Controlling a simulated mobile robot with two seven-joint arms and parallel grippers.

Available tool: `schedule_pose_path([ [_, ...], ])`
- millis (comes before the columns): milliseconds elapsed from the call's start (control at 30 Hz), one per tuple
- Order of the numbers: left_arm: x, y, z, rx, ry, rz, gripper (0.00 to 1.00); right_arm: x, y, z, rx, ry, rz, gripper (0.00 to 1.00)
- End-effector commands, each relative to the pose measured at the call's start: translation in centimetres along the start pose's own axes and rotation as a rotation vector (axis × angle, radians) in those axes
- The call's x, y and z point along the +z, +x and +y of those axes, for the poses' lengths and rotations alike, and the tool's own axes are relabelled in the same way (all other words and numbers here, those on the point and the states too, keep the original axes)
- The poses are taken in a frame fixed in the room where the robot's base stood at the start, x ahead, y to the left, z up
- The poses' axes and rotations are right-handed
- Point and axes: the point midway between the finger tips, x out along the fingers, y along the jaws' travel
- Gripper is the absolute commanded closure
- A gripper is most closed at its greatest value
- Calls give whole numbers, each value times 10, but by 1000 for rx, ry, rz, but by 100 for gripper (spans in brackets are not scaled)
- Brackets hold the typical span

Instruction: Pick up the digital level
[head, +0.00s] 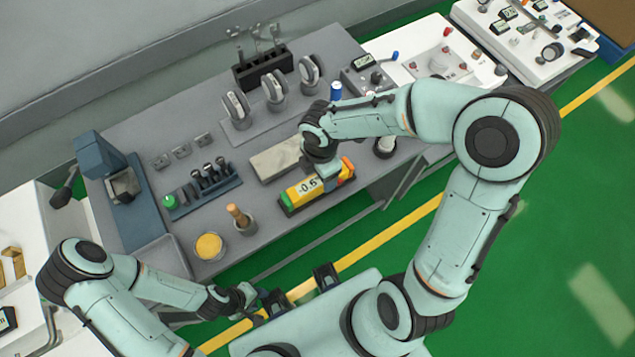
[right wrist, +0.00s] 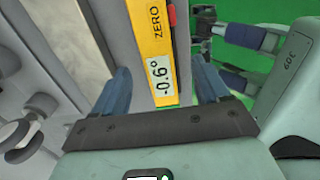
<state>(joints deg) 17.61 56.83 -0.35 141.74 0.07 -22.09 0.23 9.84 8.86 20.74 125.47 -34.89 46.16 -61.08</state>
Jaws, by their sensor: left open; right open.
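My left gripper (head: 298,290) is open and empty, in front of the bench near my base.
The stone block (head: 275,160) lies behind the level. Green floor is clear at the right.

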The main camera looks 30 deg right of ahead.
Motion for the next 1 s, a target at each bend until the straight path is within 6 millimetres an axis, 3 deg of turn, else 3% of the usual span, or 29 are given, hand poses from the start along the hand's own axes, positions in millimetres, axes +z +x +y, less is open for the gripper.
schedule_pose_path([
  [33, 1, 3, -1, 0, 0, -1, 57, 0, 9, -1, -4, 0, 0, 26],
  [267, 1, 6, -3, -1, -1, -2, 57, -1, 25, 0, -2, 0, 0, 26],
  [567, 3, 18, -7, -3, -2, -7, 57, -6, 66, -1, -2, 0, 1, 26],
  [867, 3, 18, -7, -2, -2, -7, 57, -6, 70, 0, 1, 1, 1, 26],
  [1000, 3, 18, -7, -2, -2, -7, 57, -6, 70, 0, 1, 1, 1, 68],
])
